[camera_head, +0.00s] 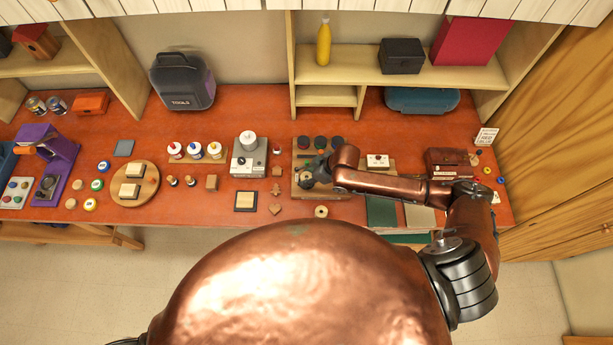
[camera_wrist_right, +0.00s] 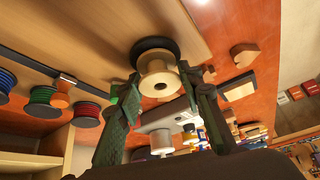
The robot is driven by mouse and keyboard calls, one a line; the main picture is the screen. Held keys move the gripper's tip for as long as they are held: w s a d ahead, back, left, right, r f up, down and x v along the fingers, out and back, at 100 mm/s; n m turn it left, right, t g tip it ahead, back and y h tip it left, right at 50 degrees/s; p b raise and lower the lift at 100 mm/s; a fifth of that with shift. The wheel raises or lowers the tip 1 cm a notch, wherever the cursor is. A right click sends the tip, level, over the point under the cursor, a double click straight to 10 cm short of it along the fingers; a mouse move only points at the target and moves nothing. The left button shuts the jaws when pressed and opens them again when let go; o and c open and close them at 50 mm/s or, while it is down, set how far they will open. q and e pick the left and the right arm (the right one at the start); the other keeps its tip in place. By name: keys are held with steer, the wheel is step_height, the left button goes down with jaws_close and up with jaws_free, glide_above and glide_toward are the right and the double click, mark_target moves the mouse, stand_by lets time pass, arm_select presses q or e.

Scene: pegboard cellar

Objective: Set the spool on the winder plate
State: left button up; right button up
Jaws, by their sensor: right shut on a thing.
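A pale cream spool (camera_wrist_right: 158,78) with a dark centre hole sits between the fingertips of my right gripper (camera_wrist_right: 160,84), which is shut on it. A round black plate (camera_wrist_right: 149,45), which looks like the winder plate, lies directly under the spool in the wrist view. The spool overlaps it in the picture; I cannot tell whether they touch. In the head view my right gripper (camera_head: 309,176) is over the wooden winder board (camera_head: 303,191), and its hand hides most of the spool and plate. My left gripper is not in view.
Several coloured spools (camera_wrist_right: 42,98) stand along the board's back edge. A grey machine (camera_head: 248,161) with a white top stands left of the board. A pale ring-shaped piece (camera_head: 321,211) lies in front. A green book (camera_head: 381,213) lies at right. Small wooden shapes (camera_head: 275,209) lie at left.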

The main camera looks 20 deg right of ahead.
steer(key=shift+p, duration=0.4)
stand_by(0.5)
steer(key=o, duration=0.9)
steer(key=shift+o, duration=0.6)
steer(key=o, duration=0.3)
steer(key=shift+r+p, duration=2.45)
steer(key=shift+r, duration=1.05)
